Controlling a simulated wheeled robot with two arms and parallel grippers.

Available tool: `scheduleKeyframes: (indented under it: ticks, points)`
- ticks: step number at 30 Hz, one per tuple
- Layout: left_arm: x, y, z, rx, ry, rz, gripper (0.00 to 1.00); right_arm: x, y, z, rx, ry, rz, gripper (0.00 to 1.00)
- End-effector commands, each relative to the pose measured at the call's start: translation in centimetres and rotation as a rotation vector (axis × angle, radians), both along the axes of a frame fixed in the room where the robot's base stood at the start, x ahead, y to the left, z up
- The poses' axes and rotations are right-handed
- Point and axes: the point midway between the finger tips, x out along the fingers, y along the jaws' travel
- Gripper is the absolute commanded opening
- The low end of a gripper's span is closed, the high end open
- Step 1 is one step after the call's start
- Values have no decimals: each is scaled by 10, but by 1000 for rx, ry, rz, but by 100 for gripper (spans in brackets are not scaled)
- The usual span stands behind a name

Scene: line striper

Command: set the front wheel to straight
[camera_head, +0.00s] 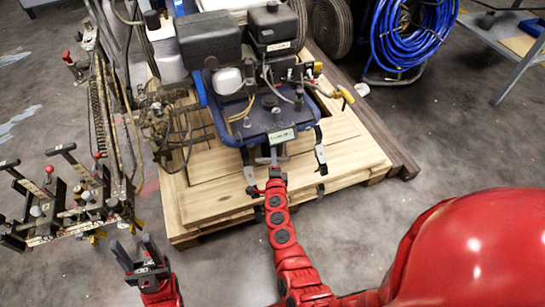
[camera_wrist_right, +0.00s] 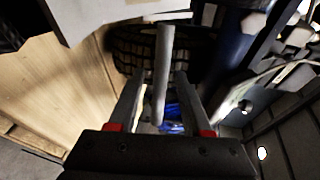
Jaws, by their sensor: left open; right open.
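The line striper (camera_head: 255,85), with an engine and a blue frame, stands on a wooden pallet (camera_head: 205,200) in the head view. My right gripper (camera_head: 274,157) reaches its near end, below the blue frame. In the right wrist view, my right gripper (camera_wrist_right: 158,92) is open, with a grey rod (camera_wrist_right: 162,75) between its fingers; I cannot tell whether they touch it. A dark treaded tyre (camera_wrist_right: 128,48) shows behind the rod; its steering angle is unclear. In the head view the front wheel is hidden. My left gripper (camera_head: 138,256) is open and empty, left of the pallet.
A rack with levers and red knobs (camera_head: 65,195) stands at the left, close to my left gripper. A blue hose coil (camera_head: 415,35) and a table (camera_head: 505,45) are at the back right. Bare concrete floor (camera_head: 385,215) lies right of my right arm.

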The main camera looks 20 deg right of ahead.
Motion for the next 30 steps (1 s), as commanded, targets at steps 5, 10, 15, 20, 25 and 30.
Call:
scheduleKeyframes:
  ticks: [5, 10, 15, 20, 25, 30]
  points:
    - [0, 0, 0, 0, 0, 0, 50, 0, 0, 0, 0, 1, 0, 49]
    - [0, 0, 0, 0, -1, 0, 50, 0, 0, 0, -1, 1, 0, 29]
    - [0, 0, 0, 0, -1, 0, 50, 0, 0, 0, -1, 1, 0, 0]
    - [0, 0, 0, 0, -1, 0, 50, 0, 0, 0, -1, 1, 0, 0]
    - [0, 0, 0, 0, -1, 0, 50, 0, 0, 0, -1, 1, 0, 0]
    - [0, 0, 0, 0, -1, 0, 50, 0, 0, -1, -1, 1, 0, 0]
